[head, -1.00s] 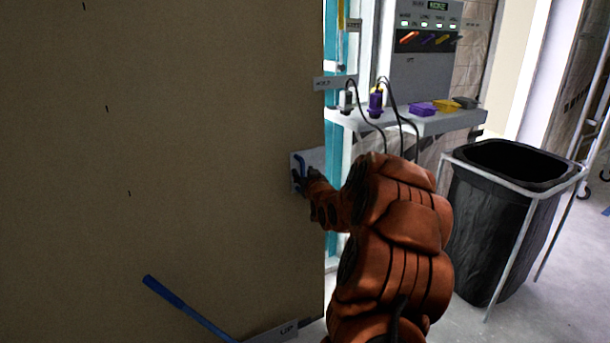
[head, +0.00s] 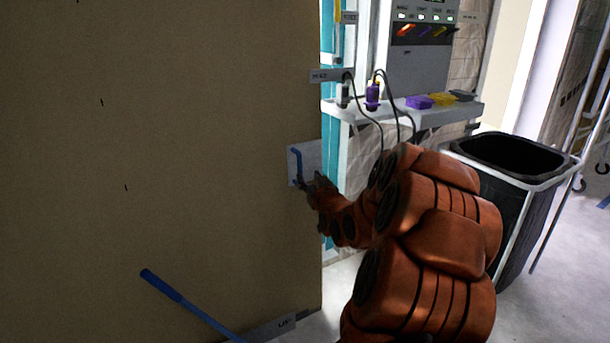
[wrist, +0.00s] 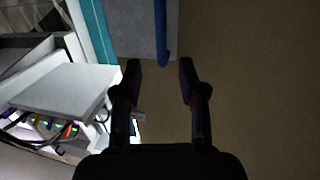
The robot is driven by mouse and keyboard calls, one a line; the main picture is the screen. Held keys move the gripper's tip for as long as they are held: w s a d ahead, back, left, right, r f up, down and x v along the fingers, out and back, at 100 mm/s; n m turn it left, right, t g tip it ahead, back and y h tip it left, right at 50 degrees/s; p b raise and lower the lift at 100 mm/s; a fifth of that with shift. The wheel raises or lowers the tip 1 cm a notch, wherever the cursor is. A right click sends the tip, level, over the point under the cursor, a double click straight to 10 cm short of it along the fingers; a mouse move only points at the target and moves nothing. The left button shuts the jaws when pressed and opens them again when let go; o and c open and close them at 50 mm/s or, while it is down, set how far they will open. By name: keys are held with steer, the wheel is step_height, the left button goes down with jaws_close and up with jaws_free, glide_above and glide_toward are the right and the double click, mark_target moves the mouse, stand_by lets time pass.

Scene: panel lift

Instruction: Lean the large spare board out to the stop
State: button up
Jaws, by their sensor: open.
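The large board (head: 200,150) is a brown panel filling the left half of the head view. A grey plate with a blue handle (head: 297,165) sits at its right edge. My gripper (head: 306,183) is at the lower part of this handle in the head view. In the wrist view, the two dark fingers of my gripper (wrist: 160,68) are apart. The blue handle (wrist: 164,35) ends just beyond and between the fingertips, and nothing is held. The board (wrist: 250,90) fills the right side there. No stop can be made out.
Right of the board stands a shelf (head: 440,117) with purple and yellow items and cables. A black bin (head: 515,165) in a frame stands at the right, with open floor around it.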

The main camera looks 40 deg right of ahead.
steer(key=shift+v, duration=1.4)
